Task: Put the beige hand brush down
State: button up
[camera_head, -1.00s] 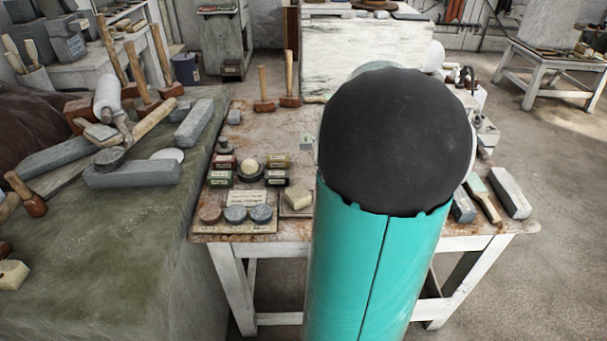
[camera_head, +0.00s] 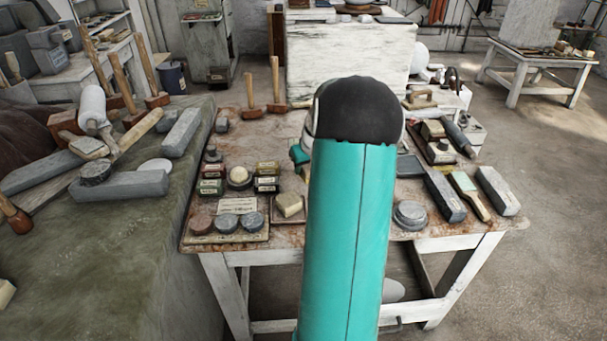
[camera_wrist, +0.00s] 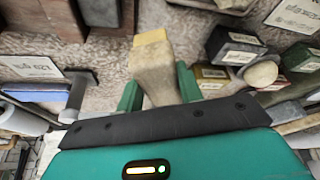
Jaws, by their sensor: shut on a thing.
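In the wrist view, my gripper (camera_wrist: 158,92) has its two green fingers on either side of the beige hand brush (camera_wrist: 155,68). The brush is a pale, blocky piece with a yellowish far end, and the jaws are shut on it. Its near end is hidden behind the dark edge of my gripper. In the head view my teal arm hides the brush and most of my gripper. I cannot tell whether the brush touches the worktable (camera_head: 262,140) below.
Small boxes (camera_wrist: 235,45) and a cream ball (camera_wrist: 261,73) lie close on the right in the wrist view. In the head view, round tins (camera_head: 226,222), a beige block (camera_head: 289,205), grey stones (camera_head: 497,190) and mallets (camera_head: 250,97) stand about. A rusty patch (camera_head: 265,150) looks bare.

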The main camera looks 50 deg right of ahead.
jog(key=shift+w+d+f, duration=0.1)
jog(key=shift+w+f, duration=0.35)
jog(key=shift+f, duration=1.5)
jog(key=shift+f, duration=0.1)
jog(key=o, duration=0.9)
jog(key=shift+d, duration=0.1)
